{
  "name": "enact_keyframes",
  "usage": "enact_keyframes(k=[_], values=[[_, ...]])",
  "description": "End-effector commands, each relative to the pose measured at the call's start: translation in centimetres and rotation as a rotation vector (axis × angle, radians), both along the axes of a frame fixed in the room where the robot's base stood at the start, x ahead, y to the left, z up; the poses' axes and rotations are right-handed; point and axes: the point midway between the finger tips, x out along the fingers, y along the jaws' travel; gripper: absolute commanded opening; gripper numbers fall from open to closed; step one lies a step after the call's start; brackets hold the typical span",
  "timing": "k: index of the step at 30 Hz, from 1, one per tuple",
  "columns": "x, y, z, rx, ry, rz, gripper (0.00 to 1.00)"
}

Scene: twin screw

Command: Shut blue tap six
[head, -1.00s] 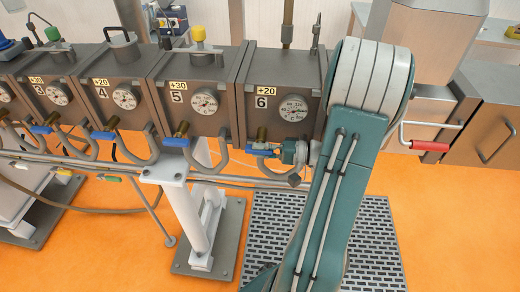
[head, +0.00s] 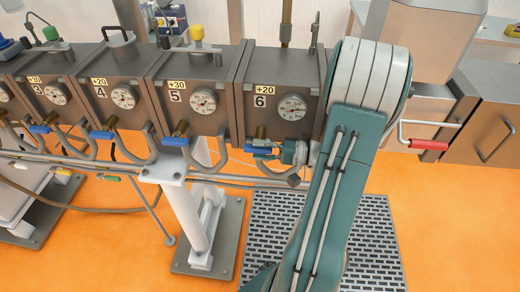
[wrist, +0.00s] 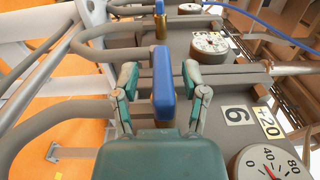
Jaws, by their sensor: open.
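Blue tap six (head: 262,150) sits under the box labelled 6 (head: 263,100) in the head view. Its blue handle (wrist: 163,88) stands between my gripper's two fingers in the wrist view, with a visible gap on each side. My gripper (wrist: 159,78) is open around the handle and not closed on it. In the head view my gripper (head: 285,152) is just right of the tap, partly hidden by my own arm. The tap's brass body is mostly hidden there.
Boxes labelled 5 (head: 186,100), 4 and 3 stand in a row to the left, each with a dial and a blue tap. Pipes (head: 120,166) run below them. A red-handled crank (head: 429,145) is to the right. A grey grating (head: 262,225) lies on the orange floor.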

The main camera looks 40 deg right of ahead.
Motion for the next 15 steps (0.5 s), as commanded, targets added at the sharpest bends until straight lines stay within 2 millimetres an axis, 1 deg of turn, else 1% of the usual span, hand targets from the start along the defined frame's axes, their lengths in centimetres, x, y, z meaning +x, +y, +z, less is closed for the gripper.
enact_keyframes(k=[2,5,8,15], values=[[-0.2,-0.2,0.0,0.0,-0.001,-0.001,0.57],[-0.9,-0.9,0.0,-0.001,-0.001,-0.004,0.57],[-2.3,-2.1,-0.1,-0.001,-0.001,-0.006,0.57],[-6.2,-5.5,-0.3,0.001,0.001,-0.006,0.57]])
